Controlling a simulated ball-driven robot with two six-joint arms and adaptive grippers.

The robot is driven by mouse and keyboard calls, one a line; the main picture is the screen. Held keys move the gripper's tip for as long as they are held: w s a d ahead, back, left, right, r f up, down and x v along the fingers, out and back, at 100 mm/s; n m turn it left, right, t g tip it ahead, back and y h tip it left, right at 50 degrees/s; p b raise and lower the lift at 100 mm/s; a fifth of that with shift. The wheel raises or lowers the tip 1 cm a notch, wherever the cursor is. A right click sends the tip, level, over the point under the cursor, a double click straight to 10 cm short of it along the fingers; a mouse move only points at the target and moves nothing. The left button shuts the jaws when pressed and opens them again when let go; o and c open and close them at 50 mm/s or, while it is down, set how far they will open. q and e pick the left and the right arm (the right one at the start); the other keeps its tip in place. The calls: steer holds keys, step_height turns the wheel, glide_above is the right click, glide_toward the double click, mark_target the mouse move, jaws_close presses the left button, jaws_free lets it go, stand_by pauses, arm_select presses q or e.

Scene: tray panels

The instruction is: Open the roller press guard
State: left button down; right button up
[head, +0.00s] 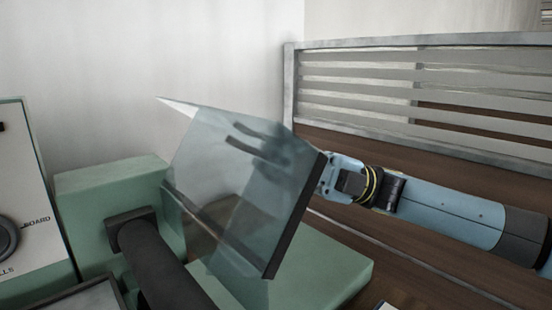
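The roller press guard (225,215) is a clear tinted panel with a dark edge strip on its right side. It stands steeply tilted up over the green press body (110,195). A dark roller (165,262) shows at the lower left of the guard. My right gripper (242,140) is at the guard's upper right, its arm coming in from the right. Its two dark fingers show blurred through the clear panel, apart from each other with nothing seen between them. Whether they touch the panel is not clear. My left gripper is out of view.
A white panel with a dark knob and lettering (28,190) stands at the left. A grey slatted rack (420,90) stands at the back right. A green base plate (335,270) lies below the guard on the brown wooden surface (400,260).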

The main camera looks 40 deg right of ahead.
jaws_close()
steer(key=shift+a+r+p, duration=0.15)
steer(key=shift+r+p, duration=0.2)
steer(key=shift+r, duration=0.05)
steer(key=shift+a+r+n+g+h+p, duration=0.35)
steer(key=shift+a+r+h+p, duration=0.2)
steer(key=shift+a, duration=0.2)
steer(key=shift+a+r, duration=0.1)
steer(key=shift+a, duration=0.05)
steer(key=o, duration=0.6)
jaws_free()
steer(key=shift+s, duration=0.1)
steer(key=shift+c, duration=0.2)
steer(key=shift+d, duration=0.25)
